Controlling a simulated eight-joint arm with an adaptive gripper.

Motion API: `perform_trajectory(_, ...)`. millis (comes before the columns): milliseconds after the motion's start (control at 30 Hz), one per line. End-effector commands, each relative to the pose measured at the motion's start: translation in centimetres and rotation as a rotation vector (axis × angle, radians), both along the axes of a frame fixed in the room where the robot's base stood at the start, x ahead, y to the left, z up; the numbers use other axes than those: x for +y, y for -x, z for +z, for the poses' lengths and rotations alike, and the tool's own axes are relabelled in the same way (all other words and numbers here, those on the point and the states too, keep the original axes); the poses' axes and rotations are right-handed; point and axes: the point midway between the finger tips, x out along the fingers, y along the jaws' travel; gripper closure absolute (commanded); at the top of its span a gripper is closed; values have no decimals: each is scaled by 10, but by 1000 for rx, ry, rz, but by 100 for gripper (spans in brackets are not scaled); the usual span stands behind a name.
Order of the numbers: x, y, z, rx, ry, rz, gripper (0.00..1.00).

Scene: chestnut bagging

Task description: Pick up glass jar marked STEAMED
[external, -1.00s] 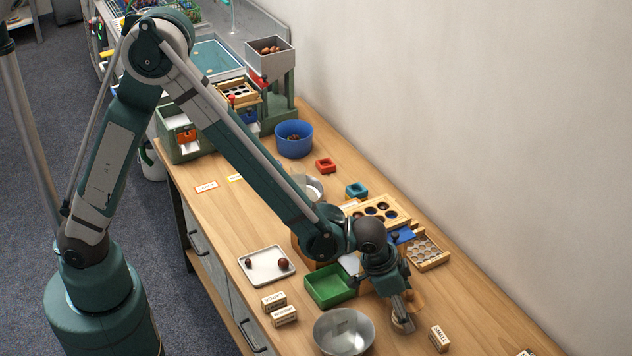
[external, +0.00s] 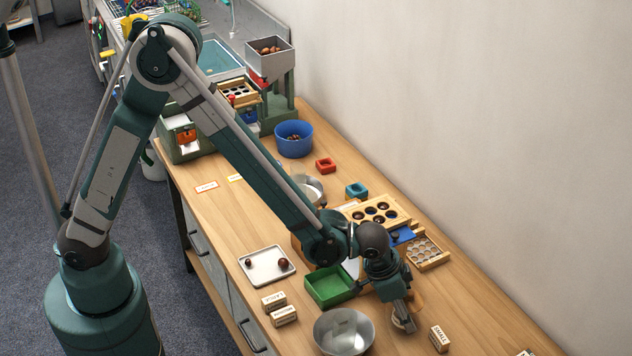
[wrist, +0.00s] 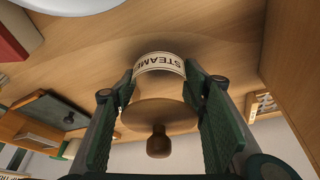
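The glass jar marked STEAMED (wrist: 158,64) stands upright on the wooden table. In the wrist view its pale label is upside down, and its wooden lid (wrist: 158,113) with a round knob points toward the camera. My gripper (wrist: 160,85) has one green-padded finger on each side of the jar, very close to its sides. The fingers are spread about the jar's width; firm contact cannot be made out. In the external view my gripper (external: 405,318) is low over the table's near right part and hides most of the jar.
A metal bowl (external: 343,332) and a green tray (external: 330,287) stand left of my gripper. A small labelled wooden block (external: 439,339) is close on its right. A wooden grid tray (external: 428,252) and a holed wooden board (external: 384,212) lie behind. The wall bounds the right side.

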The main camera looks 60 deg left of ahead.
Motion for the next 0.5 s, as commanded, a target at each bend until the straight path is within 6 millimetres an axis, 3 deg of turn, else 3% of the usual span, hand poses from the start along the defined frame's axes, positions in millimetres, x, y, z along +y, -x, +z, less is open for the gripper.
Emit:
perform_trajectory(100, 0, 0, 0, 0, 0, 0, 73)
perform_trajectory(500, 0, 0, 5, 0, 0, 0, 73)
